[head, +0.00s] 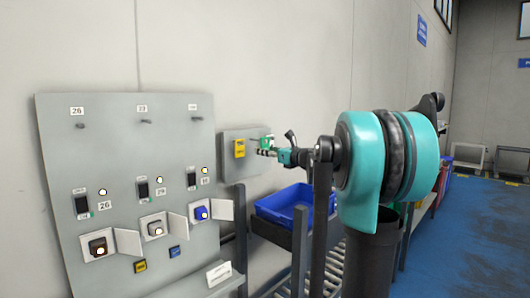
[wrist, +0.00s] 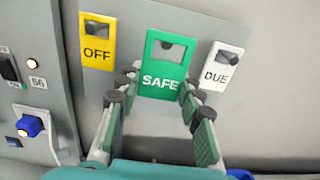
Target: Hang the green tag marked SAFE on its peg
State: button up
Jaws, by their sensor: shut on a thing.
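The green SAFE tag (wrist: 161,79) is upright between my fingertips in the wrist view, in front of a grey board. A dark peg end (wrist: 167,45) shows through the opening at its top; I cannot tell whether the tag rests on it. My gripper (wrist: 160,90) is shut on the tag, with a finger at each side edge. In the head view my gripper (head: 274,153) reaches the small grey board, and the green tag (head: 266,140) is partly hidden.
A yellow OFF tag (wrist: 97,48) hangs left of the green tag, and a white DUE tag (wrist: 221,66) hangs close on its right. A large switch panel (head: 125,190) stands left in the head view. A blue crate (head: 294,205) sits below my arm.

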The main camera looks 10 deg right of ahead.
jog(key=v, duration=0.6)
dwell(0.6)
dwell(0.8)
